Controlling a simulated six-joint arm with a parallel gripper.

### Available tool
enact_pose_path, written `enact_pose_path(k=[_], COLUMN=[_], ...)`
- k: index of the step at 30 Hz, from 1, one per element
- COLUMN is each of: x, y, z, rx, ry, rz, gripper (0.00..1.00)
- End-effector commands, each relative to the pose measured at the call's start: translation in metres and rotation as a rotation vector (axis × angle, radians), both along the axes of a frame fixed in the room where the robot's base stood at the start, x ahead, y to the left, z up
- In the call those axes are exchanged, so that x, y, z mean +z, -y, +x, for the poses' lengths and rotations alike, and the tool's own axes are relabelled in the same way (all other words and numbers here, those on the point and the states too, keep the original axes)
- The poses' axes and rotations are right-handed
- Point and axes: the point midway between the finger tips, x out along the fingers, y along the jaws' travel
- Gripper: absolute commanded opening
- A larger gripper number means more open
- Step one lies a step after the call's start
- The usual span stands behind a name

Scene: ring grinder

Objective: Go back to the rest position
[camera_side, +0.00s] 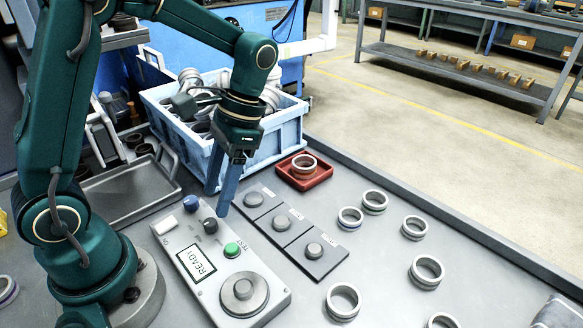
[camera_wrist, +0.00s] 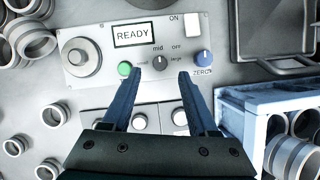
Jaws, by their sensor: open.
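My gripper (camera_side: 217,203) is open and empty, pointing down above the bench beside the control box (camera_side: 199,266). Its two blue fingers stand apart, with nothing between them. In the wrist view the fingertips (camera_wrist: 160,74) reach over the lower edge of the control box (camera_wrist: 105,57), near the dark selector knob (camera_wrist: 160,63) and between the green button (camera_wrist: 124,69) and the blue knob (camera_wrist: 203,57). I cannot tell whether they touch the box. The display (camera_wrist: 134,33) reads READY.
A blue crate (camera_side: 160,112) of rings stands behind my gripper. A red tray (camera_side: 322,178) holds one ring. A dark plate with three round pads (camera_side: 281,222) lies right of the gripper. Several loose rings, one here (camera_side: 427,270), lie on the right. A grey tray (camera_side: 130,192) is at left.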

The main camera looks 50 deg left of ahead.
Motion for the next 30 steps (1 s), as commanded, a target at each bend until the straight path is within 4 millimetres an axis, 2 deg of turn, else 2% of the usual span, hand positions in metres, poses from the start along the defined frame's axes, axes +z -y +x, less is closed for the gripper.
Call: enact_pose_path(k=[5, 10, 16, 23, 30], x=[0.017, 0.046, 0.068, 0.077, 0.07], y=[0.001, 0.006, 0.014, 0.023, 0.029], z=[0.003, -0.007, -0.024, -0.041, -0.048], rx=[-0.005, -0.007, 0.02, 0.077, 0.147], ry=[0.075, 0.234, 0.454, 0.703, 0.859], rz=[0.004, 0.001, -0.012, -0.042, -0.078], gripper=[0.59, 0.59, 0.59, 0.59, 0.59])
